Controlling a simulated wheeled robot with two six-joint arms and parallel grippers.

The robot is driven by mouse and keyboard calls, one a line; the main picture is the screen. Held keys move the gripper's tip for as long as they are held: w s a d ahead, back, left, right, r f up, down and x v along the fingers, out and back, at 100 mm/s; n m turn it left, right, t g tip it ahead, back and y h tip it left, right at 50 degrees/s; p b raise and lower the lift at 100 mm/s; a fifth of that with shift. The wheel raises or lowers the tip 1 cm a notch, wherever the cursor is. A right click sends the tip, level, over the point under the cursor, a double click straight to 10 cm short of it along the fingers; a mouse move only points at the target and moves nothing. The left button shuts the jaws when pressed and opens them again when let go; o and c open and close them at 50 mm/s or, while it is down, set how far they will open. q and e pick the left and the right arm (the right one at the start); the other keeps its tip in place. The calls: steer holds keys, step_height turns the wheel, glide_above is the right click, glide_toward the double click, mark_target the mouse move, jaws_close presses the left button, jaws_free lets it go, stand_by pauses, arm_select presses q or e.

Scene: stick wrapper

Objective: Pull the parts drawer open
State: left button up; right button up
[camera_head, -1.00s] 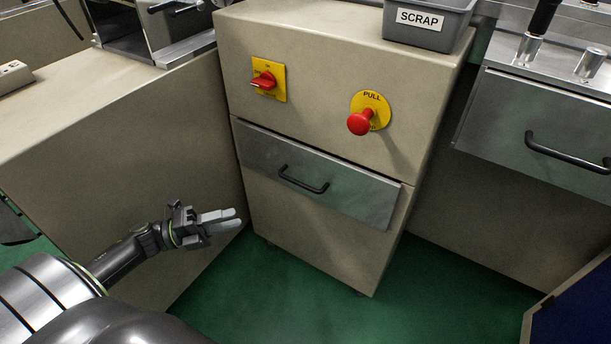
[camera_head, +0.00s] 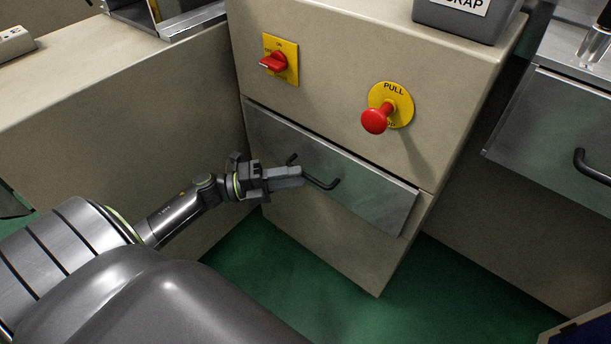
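The parts drawer is a grey metal front (camera_head: 375,196) set in the beige cabinet below the red controls. A dark gap runs along its top edge. Its black bar handle (camera_head: 325,184) is partly hidden by my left gripper (camera_head: 290,177). The fingertips overlap the left part of the handle, and both handle ends show beyond them. The fingers overlap each other in this view, so I cannot tell whether they are closed on the bar. My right gripper is out of view.
A red rotary switch (camera_head: 273,62) and a red PULL knob (camera_head: 376,120) stick out above the drawer. A grey scrap bin (camera_head: 463,20) sits on top of the cabinet. Another drawer with a black handle (camera_head: 591,168) is at the right. Green floor (camera_head: 470,290) lies open in front.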

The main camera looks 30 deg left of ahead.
mark_target(305, 173)
arm_select(q)
steer(key=shift+x, duration=1.7)
jaws_close()
